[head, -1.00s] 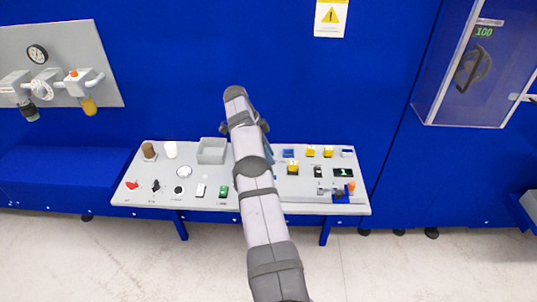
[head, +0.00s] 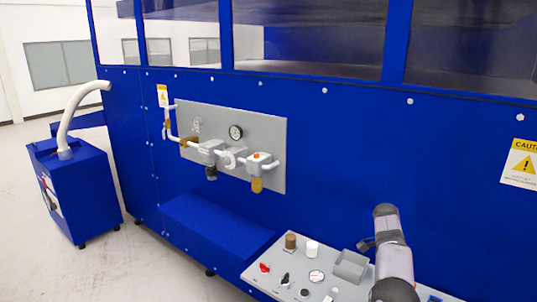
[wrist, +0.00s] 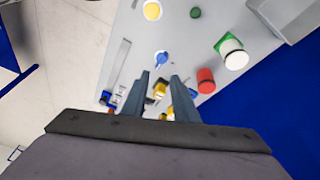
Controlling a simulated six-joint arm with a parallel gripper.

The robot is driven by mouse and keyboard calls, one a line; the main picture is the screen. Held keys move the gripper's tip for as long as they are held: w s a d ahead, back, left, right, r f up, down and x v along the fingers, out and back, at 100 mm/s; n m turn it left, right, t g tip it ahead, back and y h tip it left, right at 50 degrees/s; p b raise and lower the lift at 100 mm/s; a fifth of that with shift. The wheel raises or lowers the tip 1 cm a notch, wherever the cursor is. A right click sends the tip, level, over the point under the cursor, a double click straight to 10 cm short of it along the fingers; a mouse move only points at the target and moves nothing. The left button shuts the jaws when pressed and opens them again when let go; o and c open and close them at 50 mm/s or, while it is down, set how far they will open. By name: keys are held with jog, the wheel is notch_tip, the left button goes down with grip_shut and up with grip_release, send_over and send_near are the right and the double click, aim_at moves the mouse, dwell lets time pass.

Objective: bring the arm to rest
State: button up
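My gripper (wrist: 160,84) shows in the wrist view with its two grey fingers apart and nothing visibly held between them. It hangs over the light grey control panel (wrist: 118,45), with small yellow and blue parts showing beyond the fingers. In the head view my arm stands at the lower right above the control panel (head: 262,277), bent at a rounded grey joint. The gripper's fingertips are hard to make out there.
In the wrist view a red cylinder (wrist: 206,80), a white cylinder on green (wrist: 233,54) and a blue knob (wrist: 161,58) rise from the panel. A grey open bin (head: 350,266) sits near my arm.

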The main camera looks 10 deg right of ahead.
jog(key=s+a+r+n+t+y, duration=0.1)
jog(key=s+a+r+n, duration=0.15)
jog(key=a+n, duration=0.6)
jog(key=s+a+r+n+t+y, duration=0.1)
jog(key=s+a+r+n, duration=0.2)
jog(key=a, duration=1)
jog(key=s+a+f+n, duration=0.2)
jog(key=s+a+n, duration=0.3)
jog(key=s, duration=0.5)
jog(key=s+a+f+n+y, duration=0.1)
jog(key=s+a+n, duration=0.5)
jog(key=s+a, duration=0.2)
jog(key=shift+s+a+f, duration=0.15)
jog(key=shift+s+f, duration=0.2)
jog(key=shift+s, duration=0.9)
